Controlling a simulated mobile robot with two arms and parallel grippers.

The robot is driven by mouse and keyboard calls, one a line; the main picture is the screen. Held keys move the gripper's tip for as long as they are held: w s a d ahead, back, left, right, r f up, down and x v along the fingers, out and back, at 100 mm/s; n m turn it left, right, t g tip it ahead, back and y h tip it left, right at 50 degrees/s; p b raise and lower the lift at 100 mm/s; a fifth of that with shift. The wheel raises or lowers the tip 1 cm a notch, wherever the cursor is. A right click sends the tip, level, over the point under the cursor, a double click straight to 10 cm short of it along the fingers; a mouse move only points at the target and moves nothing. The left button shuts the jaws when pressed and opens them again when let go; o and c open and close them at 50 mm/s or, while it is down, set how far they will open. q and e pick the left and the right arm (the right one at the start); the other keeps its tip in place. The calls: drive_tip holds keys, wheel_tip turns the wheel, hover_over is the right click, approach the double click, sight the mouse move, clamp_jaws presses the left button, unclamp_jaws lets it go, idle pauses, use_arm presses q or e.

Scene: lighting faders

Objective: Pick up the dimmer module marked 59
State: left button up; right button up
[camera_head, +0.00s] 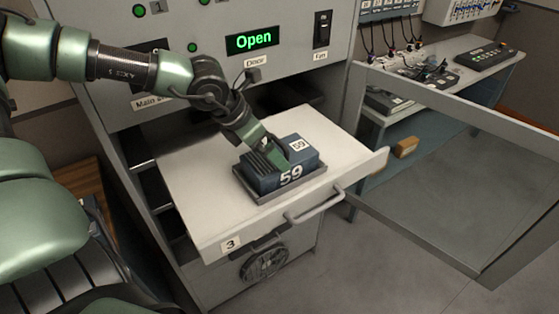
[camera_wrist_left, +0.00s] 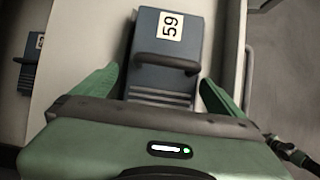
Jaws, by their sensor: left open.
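The blue dimmer module marked 59 (camera_head: 291,176) sits on a dark grey base on the pulled-out white drawer labelled 3. It has a white 59 label on top and ribbed fins at one end. My left gripper (camera_head: 270,150) is over the module from above. In the left wrist view the module (camera_wrist_left: 192,55) lies between the two green fingers of my left gripper (camera_wrist_left: 163,90), which are apart on either side of it. A dark handle bar crosses the module's top there. My right gripper is not in view.
The open drawer (camera_head: 215,215) has a front handle (camera_head: 315,206). The cabinet panel (camera_head: 285,75) shows a green "Open" display. An open door (camera_head: 440,190) stands to the right. A bench (camera_head: 480,65) with equipment is at the back right.

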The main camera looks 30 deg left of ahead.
use_arm(q)
drive_tip(key=x, duration=0.1)
drive_tip(key=p+x, duration=0.1)
drive_tip(key=x, duration=0.1)
drive_tip(key=shift+w+d, duration=0.1)
drive_tip(key=shift+d, duration=0.2)
drive_tip(key=shift+w+f, duration=0.3)
drive_tip(key=shift+f, duration=0.15)
drive_tip(key=shift+s, duration=0.1)
drive_tip(key=c, duration=1.7)
drive_tip(key=shift+r, duration=0.15)
drive_tip(key=shift+c, duration=0.5)
drive_tip(key=shift+r, duration=0.1)
